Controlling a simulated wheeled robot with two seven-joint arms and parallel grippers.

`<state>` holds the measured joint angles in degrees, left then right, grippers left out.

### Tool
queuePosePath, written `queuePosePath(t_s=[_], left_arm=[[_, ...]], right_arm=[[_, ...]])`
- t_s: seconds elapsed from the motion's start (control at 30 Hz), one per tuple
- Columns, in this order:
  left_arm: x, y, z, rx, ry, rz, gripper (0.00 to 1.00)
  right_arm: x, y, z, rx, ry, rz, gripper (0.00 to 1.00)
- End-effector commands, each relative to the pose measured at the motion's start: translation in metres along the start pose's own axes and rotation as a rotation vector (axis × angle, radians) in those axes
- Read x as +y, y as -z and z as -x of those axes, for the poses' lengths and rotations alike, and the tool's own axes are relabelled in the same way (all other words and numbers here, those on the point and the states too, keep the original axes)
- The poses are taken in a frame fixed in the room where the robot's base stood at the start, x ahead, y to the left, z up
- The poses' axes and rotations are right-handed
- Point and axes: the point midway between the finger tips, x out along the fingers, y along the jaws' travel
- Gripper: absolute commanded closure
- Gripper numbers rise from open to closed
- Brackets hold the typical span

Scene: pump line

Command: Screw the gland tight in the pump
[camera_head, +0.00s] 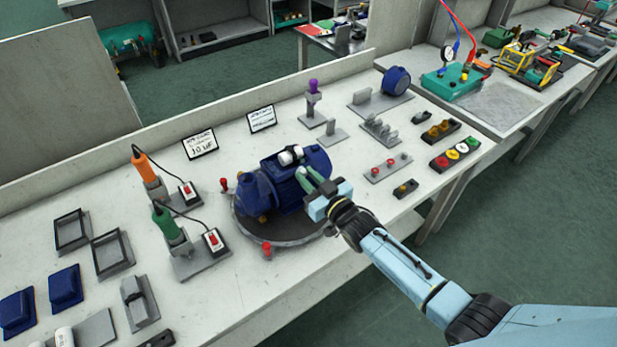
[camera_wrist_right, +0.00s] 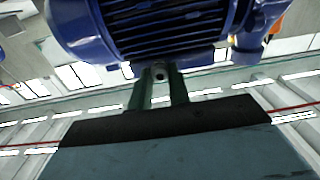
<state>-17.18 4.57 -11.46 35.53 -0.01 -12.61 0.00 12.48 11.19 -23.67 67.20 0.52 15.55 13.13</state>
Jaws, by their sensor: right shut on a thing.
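The blue pump (camera_head: 262,192) with its ribbed motor body sits on a round dark turntable (camera_head: 275,243) on the bench. My right gripper (camera_head: 301,177) reaches in from the right, its green fingertips close against the pump's near right side. In the right wrist view the ribbed pump (camera_wrist_right: 160,28) fills the top. The two fingers (camera_wrist_right: 160,80) are shut on a small dark grey round piece with a hole, which looks like the gland (camera_wrist_right: 160,71), at the pump's lower edge. I cannot tell how deep it sits. My left gripper is not in view.
A white and black part (camera_head: 290,155) is on top of the pump. Red knobs (camera_head: 266,250) stand at the turntable's rim. Orange (camera_head: 144,168) and green (camera_head: 166,222) tools stand in holders at left. Small racks (camera_head: 387,167) stand to the right.

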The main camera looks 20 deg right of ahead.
Motion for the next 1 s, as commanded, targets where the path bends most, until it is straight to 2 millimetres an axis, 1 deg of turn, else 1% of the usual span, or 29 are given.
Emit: queuePosePath(t_s=[0.07,0.2,0.3,0.57,0.73,0.87,0.9,0.97,1.0], left_arm=[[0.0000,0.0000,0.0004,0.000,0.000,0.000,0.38],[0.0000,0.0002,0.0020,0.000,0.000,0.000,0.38],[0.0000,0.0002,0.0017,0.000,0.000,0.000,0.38],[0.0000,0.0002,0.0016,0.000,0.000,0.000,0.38],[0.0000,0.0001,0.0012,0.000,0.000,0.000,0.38],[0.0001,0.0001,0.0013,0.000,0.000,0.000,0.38],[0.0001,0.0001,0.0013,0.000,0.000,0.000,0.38],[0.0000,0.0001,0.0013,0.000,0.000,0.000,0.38],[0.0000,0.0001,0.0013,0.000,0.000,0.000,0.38]], right_arm=[[0.0002,0.0003,-0.0001,0.000,0.000,-0.021,1.00],[0.0003,0.0005,-0.0002,-0.001,0.001,-0.195,1.00],[0.0004,0.0000,0.0000,0.000,0.000,-0.287,1.00],[0.0003,-0.0001,0.0000,0.000,0.000,-0.305,1.00],[0.0004,-0.0001,0.0000,0.000,0.000,-0.402,1.00],[0.0004,0.0001,-0.0001,0.000,-0.001,-0.405,1.00],[0.0004,0.0001,-0.0001,0.000,-0.001,-0.404,0.84],[0.0004,0.0001,-0.0001,0.000,0.000,-0.404,0.76],[0.0004,0.0002,-0.0001,0.000,0.000,-0.403,0.74]])
